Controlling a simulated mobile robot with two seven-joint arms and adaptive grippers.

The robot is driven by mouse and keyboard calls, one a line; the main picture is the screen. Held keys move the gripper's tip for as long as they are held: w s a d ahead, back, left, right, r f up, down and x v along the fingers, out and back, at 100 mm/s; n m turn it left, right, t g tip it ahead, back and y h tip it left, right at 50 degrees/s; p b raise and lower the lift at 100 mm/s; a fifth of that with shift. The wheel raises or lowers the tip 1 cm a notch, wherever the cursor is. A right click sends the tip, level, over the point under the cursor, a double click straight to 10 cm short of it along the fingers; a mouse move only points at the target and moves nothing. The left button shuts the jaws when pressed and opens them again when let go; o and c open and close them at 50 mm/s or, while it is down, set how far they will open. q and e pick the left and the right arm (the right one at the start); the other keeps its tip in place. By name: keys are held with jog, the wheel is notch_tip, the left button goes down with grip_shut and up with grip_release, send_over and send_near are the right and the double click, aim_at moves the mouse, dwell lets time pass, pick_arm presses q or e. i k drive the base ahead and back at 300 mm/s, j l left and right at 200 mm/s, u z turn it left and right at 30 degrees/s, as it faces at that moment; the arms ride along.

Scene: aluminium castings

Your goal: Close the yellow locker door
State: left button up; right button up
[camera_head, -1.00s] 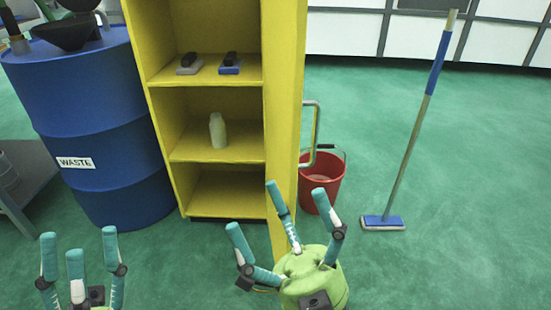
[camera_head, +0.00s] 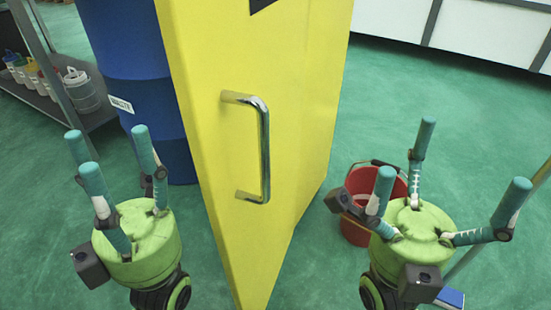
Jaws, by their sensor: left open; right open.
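The yellow locker door (camera_head: 300,90) stands upright in the middle of the head view, seen at a slant with its near edge toward me. Its chrome bar handle (camera_head: 264,150) is close to that near edge. The locker's shelves and inside are out of sight, and I cannot tell the exact door angle. My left gripper (camera_head: 108,160) is open and empty, left of the door's near edge. My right gripper (camera_head: 440,165) is open and empty, right of the door's outer face. Neither gripper appears to touch the door or handle.
A blue waste drum (camera_head: 125,60) stands behind the door at left. A grey shelf unit with bottles (camera_head: 80,92) is at far left. A red bucket (camera_head: 355,232) stands behind my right gripper; a mop's blue head (camera_head: 450,298) is at lower right. Green floor is clear beyond.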

aim_at(238, 68)
jog(key=k+l, duration=0.15)
jog(key=k, duration=0.3)
jog(key=k+l+u, duration=0.1)
jog(key=l, duration=0.2)
jog(key=k+l+u, duration=0.1)
jog(key=l, duration=0.15)
jog(key=k+l, duration=0.1)
jog(key=l, duration=0.2)
jog(key=u, duration=0.05)
